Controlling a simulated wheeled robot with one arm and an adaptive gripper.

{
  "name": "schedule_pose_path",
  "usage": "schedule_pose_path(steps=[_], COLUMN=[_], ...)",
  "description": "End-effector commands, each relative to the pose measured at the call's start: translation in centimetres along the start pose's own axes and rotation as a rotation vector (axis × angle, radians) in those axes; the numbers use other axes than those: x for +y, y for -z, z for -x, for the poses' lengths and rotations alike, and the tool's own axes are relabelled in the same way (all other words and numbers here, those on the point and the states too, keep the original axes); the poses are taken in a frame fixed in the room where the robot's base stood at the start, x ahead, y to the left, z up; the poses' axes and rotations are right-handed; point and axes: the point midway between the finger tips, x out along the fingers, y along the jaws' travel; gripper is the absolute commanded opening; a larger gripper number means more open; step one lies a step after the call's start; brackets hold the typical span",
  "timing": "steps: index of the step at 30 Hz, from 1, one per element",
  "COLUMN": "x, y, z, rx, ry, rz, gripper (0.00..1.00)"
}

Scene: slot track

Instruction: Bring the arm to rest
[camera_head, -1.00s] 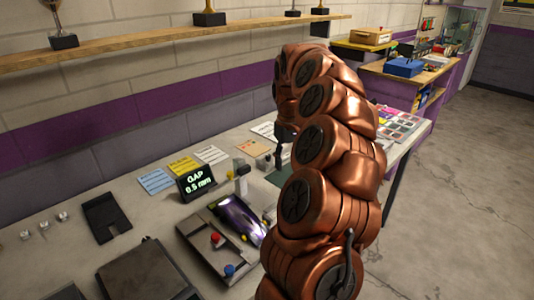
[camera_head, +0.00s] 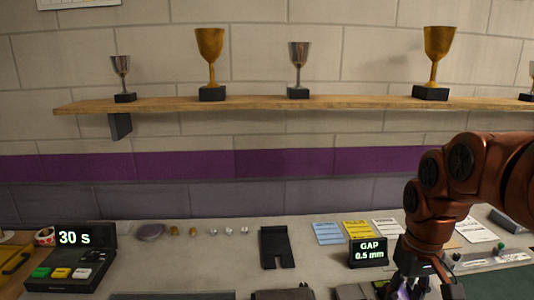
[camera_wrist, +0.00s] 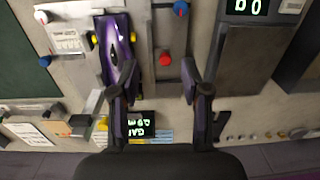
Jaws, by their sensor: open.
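My copper arm (camera_head: 450,185) comes in from the right edge in the head view and bends down over the bench. My gripper (camera_head: 412,288) hangs above the bench at the bottom edge, partly cut off. In the wrist view my gripper (camera_wrist: 158,85) is open, with nothing between its fingers. Below it lies a grey fixture plate with a red knob (camera_wrist: 165,59) and a blue knob (camera_wrist: 181,9). A purple slot car (camera_wrist: 118,42) sits beside the left finger, which partly hides it.
The GAP display (camera_head: 369,253) stands close left of my gripper. A wooden shelf (camera_head: 270,104) with trophies runs along the wall above. A timer box (camera_head: 75,262) is at far left, a black tray (camera_head: 276,247) mid-bench. Bare bench (camera_head: 215,262) lies between them.

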Motion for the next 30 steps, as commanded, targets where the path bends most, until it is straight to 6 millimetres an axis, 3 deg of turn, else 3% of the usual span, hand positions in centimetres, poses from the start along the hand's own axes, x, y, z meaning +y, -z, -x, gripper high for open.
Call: schedule_pose_path(steps=[1,6,12,16,22,30], x=[-1.6,-5.5,-8.6,-9.6,-10.2,-10.3], y=[-1.4,-6.2,-12.4,-15.7,-18.5,-18.8], z=[-0.2,-1.9,-4.5,-6.1,-7.6,-7.8], rx=[-0.008,-0.045,-0.091,-0.113,-0.131,-0.132], ry=[-0.005,-0.014,-0.023,-0.026,-0.028,-0.028], rz=[0.014,0.027,-0.002,-0.035,-0.072,-0.079], gripper=[0.47,0.47,0.47,0.47,0.47,0.47])
